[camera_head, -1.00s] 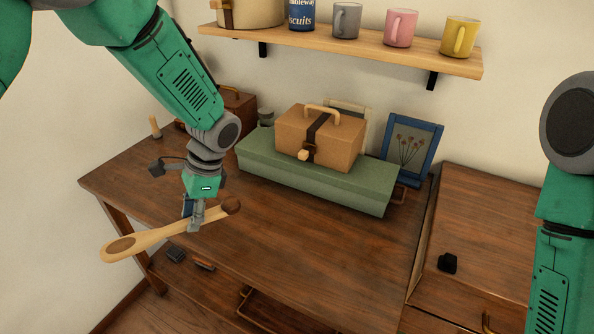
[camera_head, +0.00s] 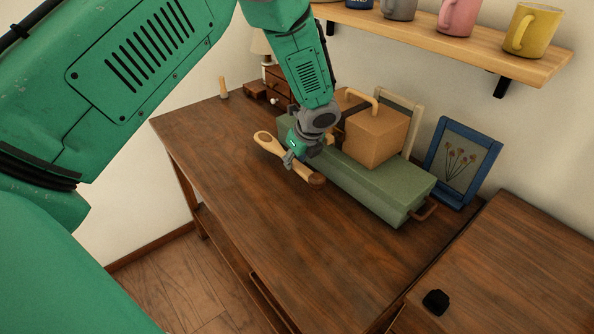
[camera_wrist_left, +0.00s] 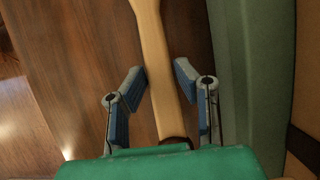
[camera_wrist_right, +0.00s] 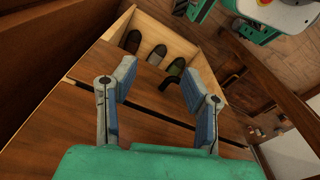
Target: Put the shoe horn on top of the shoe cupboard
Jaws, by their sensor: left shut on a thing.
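The shoe horn (camera_head: 268,143), pale wood with a dark end, is held over the table beside the green box. My left gripper (camera_head: 290,160) is shut on it. In the left wrist view the shoe horn (camera_wrist_left: 160,70) runs between the fingers (camera_wrist_left: 158,80). The shoe cupboard (camera_head: 525,255) appears to be the brown wooden unit at the right of the head view, its top mostly bare. In the right wrist view, its open compartment (camera_wrist_right: 180,38) holds several shoes. My right gripper (camera_wrist_right: 158,78) is open and empty there; it is outside the head view.
The table (camera_head: 235,210) has clear room in front. The green box (camera_head: 385,185) carries a tan case (camera_head: 378,138). A blue picture frame (camera_head: 462,160) stands to its right. A small black object (camera_head: 436,301) sits on the cupboard's near left. A shelf with mugs (camera_head: 470,50) hangs above.

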